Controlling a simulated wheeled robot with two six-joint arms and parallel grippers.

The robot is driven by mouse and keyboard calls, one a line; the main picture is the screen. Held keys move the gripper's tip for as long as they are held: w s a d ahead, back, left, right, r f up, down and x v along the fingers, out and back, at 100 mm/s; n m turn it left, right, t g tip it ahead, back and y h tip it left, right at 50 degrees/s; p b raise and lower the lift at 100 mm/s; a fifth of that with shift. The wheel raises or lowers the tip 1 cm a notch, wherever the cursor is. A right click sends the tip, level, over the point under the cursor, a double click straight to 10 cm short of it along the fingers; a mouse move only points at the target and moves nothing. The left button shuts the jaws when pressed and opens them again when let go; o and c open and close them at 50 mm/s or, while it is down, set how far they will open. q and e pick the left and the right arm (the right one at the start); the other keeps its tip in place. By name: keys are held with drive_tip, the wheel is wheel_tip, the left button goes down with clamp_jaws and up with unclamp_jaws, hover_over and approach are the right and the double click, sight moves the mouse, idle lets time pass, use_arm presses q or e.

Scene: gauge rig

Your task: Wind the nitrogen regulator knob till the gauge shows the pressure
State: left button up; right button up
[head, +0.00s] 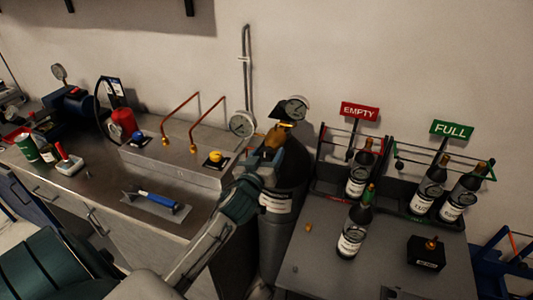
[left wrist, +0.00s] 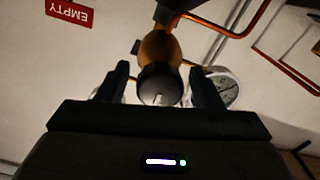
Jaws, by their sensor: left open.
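The nitrogen cylinder (head: 275,235) is a dark upright bottle with a white label, beside the bench. A brass regulator (head: 275,138) sits at its top, with a round white gauge (head: 297,108) at upper right and another gauge (head: 242,124) at left. Their readings are too small to tell. My left gripper (head: 267,160) is at the regulator and hides its knob in the head view. In the left wrist view the dark round knob (left wrist: 158,85) lies between the two spread fingers of my left gripper (left wrist: 158,76), with gaps visible at both sides. My right gripper is not in view.
At right, a grey table (head: 325,240) carries bottles, racks and a black box (head: 426,252), under EMPTY (head: 360,112) and FULL (head: 452,129) signs.

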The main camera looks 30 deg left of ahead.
use_arm(q)
drive_tip(key=c, duration=1)
drive_tip(key=shift+o, duration=0.2)
drive_tip(key=m+p, duration=0.1)
drive_tip(key=m, duration=0.2)
drive_tip(key=shift+m, duration=0.4)
drive_tip(key=m+p, duration=0.2)
drive_tip(key=m, duration=0.2)
drive_tip(key=shift+r+m, duration=0.1)
drive_tip(key=shift+m, duration=0.2)
drive_tip(key=m+p, duration=0.2)
drive_tip(key=m, duration=0.3)
drive_tip(key=shift+a+p, duration=0.1)
drive_tip(key=shift+p, duration=0.25)
drive_tip(key=shift+m+p, duration=0.85)
drive_tip(key=shift+m, duration=1.25)
